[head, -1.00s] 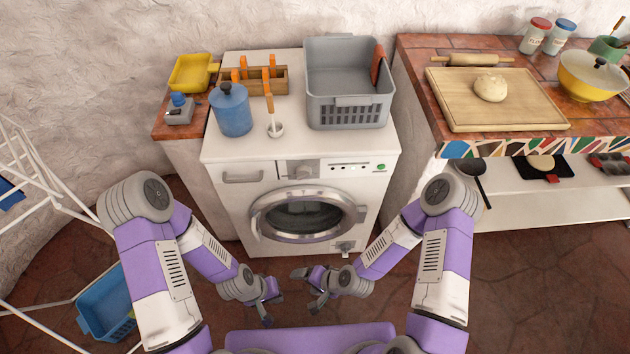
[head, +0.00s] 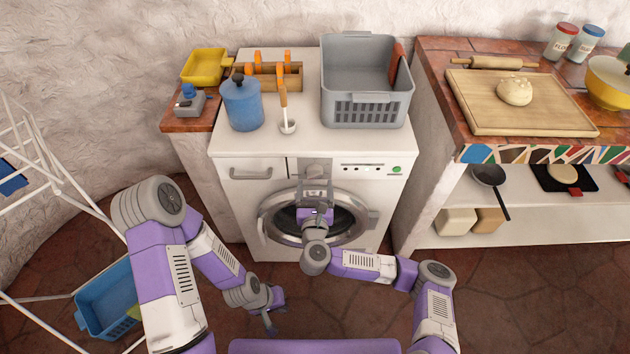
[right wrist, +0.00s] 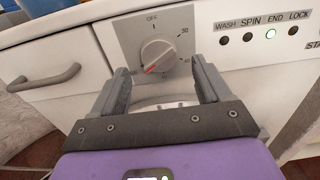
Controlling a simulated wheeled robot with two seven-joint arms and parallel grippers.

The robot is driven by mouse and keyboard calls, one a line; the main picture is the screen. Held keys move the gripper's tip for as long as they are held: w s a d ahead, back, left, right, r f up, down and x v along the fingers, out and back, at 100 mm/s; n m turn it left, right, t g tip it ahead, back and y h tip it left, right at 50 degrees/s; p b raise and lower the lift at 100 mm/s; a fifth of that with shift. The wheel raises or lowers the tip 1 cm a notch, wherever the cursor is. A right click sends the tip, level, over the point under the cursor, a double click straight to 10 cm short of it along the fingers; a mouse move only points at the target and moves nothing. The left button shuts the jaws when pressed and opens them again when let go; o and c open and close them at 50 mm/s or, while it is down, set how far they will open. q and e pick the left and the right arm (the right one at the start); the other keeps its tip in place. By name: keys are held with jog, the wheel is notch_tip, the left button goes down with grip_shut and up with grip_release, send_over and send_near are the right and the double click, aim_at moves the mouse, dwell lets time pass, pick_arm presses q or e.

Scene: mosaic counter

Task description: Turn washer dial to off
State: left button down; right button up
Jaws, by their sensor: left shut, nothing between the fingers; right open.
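The washer (head: 240,158) stands ahead, its door closed. In the right wrist view the round white dial (right wrist: 158,54) sits on a grey panel. OFF is printed above it, and its red pointer mark faces lower left, away from OFF. My right gripper (right wrist: 161,70) is open, one finger to the left and one to the right of the dial, with no clear contact visible. In the head view my right gripper (head: 316,186) is in front of the panel and largely hides the dial. My left gripper (head: 274,308) is shut and empty, low over the floor.
A drawer handle (right wrist: 45,78) is left of the dial; indicator lights (right wrist: 270,34) are right, END lit green.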

aim_at(315, 178)
jog(key=shift+w+b, duration=0.3)
jog(key=shift+w, duration=1.5)
jog(key=c, duration=1)
jog(key=shift+c, duration=0.2)
